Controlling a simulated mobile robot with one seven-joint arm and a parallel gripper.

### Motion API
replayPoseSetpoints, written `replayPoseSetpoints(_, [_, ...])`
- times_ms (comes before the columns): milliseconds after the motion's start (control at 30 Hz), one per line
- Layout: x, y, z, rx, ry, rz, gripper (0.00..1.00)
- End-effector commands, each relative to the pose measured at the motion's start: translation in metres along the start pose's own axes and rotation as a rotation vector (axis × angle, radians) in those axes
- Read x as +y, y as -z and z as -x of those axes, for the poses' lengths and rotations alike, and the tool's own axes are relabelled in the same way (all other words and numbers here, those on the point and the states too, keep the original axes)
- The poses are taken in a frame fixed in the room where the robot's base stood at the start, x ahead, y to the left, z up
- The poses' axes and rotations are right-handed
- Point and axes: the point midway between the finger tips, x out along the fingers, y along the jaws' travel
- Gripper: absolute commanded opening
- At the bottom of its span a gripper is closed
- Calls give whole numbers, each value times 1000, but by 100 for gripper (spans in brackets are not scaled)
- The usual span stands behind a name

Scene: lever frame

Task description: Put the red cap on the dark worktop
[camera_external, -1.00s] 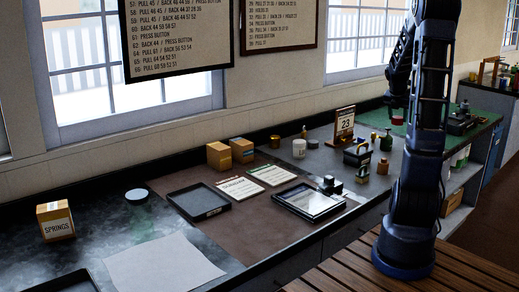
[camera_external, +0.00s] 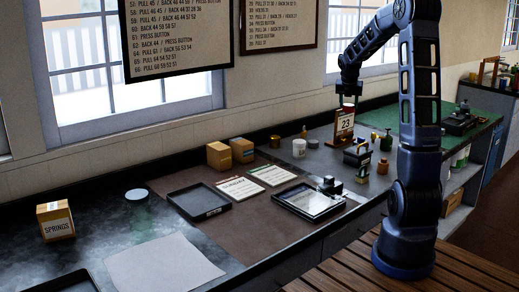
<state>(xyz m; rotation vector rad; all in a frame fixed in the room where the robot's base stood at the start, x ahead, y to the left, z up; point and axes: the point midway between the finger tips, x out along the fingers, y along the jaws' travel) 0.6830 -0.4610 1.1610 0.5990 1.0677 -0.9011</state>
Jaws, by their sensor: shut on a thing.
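My gripper (camera_external: 348,98) hangs above the desk calendar, near the window wall, with its jaws shut on a small reddish thing. That is the red cap (camera_external: 348,106), mostly hidden by the jaws and very small here. The cap is clear of the worktop, in front of or over the top of the calendar; I cannot tell which. The dark worktop (camera_external: 95,220) is the black, glossy stretch at the left of the bench, far to the left of my gripper.
On the dark worktop stand a SPRINGS box (camera_external: 55,221), a pale round disc (camera_external: 137,194) and a grey sheet (camera_external: 163,267). A black tray (camera_external: 199,202), cards and a glass-topped frame (camera_external: 309,202) lie on the brown mat. The calendar (camera_external: 344,127) and several small bottles stand further right.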

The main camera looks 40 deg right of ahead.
Motion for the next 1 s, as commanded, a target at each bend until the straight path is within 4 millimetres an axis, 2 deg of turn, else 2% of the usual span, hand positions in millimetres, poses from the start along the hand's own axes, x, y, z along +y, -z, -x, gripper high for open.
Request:
replayPoseSetpoints(33, [23, 1, 1, 1, -12, 29, 26])
replayPoseSetpoints(267, [114, 12, 11, 0, -56, 138, 26])
replayPoseSetpoints(567, [233, 47, 31, -1, -114, 279, 26])
replayPoseSetpoints(767, [310, 83, 49, -2, -153, 372, 26])
replayPoseSetpoints(1000, [396, 139, 73, -2, -198, 481, 26])
